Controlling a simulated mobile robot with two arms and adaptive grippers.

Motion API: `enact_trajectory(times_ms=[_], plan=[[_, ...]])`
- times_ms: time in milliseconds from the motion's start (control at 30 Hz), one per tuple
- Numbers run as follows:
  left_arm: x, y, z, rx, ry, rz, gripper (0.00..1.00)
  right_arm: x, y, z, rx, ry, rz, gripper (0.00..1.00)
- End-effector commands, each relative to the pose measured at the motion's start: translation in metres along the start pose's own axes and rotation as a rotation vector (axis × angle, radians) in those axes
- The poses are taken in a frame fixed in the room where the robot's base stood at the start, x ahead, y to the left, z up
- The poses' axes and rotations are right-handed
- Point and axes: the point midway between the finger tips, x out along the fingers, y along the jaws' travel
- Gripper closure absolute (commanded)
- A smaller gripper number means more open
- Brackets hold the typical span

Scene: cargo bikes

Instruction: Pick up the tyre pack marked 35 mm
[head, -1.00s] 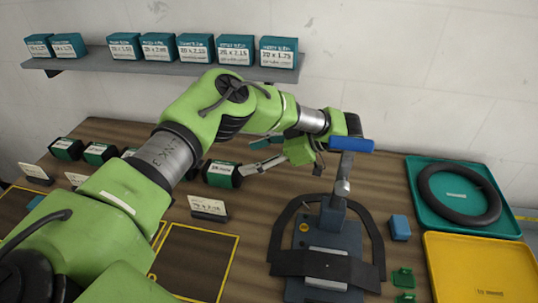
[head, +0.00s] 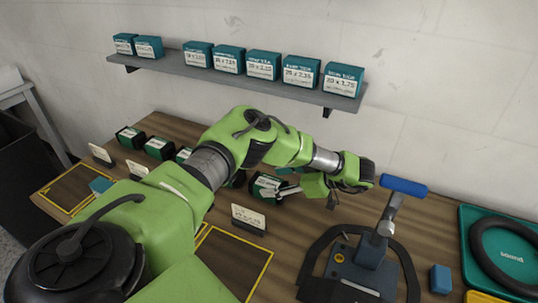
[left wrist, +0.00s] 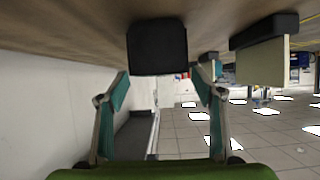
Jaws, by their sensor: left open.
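Several black tyre packs with green and white labels stand in a row along the back of the table, among them one at the far left (head: 130,137) and its neighbour (head: 158,148). The labels are too small to read, so I cannot tell which is marked 35 mm. My left gripper (head: 283,191) is open, its fingers pointing left at the rightmost pack (head: 264,186). In the left wrist view, that pack's dark end (left wrist: 157,47) is ahead of the open fingers (left wrist: 160,82), apparently not between them. My arm hides part of the row. My right gripper is not in view.
A small label card (head: 248,217) stands in front of the rightmost pack. A shelf (head: 240,82) with teal boxes is above. A clamp stand with a blue handle (head: 403,186), a blue block (head: 440,278) and a teal tray (head: 475,265) holding a tyre are to the right.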

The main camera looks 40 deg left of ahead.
Motion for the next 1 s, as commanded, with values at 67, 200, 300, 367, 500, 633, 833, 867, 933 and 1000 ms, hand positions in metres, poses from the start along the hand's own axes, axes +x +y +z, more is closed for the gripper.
enact_trajectory(times_ms=[67, 200, 300, 367, 500, 633, 833, 867, 933, 1000], plan=[[0.012, -0.002, -0.001, 0.0, 0.002, -0.004, 0.39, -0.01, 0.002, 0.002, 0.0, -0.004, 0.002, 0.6], [0.026, -0.001, 0.001, -0.001, 0.002, -0.001, 0.39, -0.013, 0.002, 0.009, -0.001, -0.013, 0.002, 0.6], [0.029, -0.001, 0.002, 0.0, 0.001, 0.0, 0.39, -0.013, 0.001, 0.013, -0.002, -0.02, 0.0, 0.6], [0.029, -0.001, 0.002, 0.0, 0.0, 0.0, 0.39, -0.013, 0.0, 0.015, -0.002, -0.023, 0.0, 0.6], [0.029, -0.001, 0.002, 0.0, 0.0, 0.0, 0.49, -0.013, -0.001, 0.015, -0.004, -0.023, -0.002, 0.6], [0.028, -0.001, 0.002, 0.0, 0.0, 0.0, 0.83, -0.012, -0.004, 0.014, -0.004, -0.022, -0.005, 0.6], [0.028, -0.001, 0.001, -0.002, 0.002, 0.0, 0.94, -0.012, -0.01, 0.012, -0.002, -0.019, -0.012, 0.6], [0.028, -0.001, 0.001, -0.002, 0.002, 0.0, 0.94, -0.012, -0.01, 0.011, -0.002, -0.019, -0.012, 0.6], [0.028, -0.001, 0.001, -0.002, 0.001, 0.0, 0.94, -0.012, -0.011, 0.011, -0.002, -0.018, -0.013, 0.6], [0.027, -0.001, 0.0, -0.002, 0.001, 0.0, 0.94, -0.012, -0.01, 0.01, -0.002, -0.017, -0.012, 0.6]])
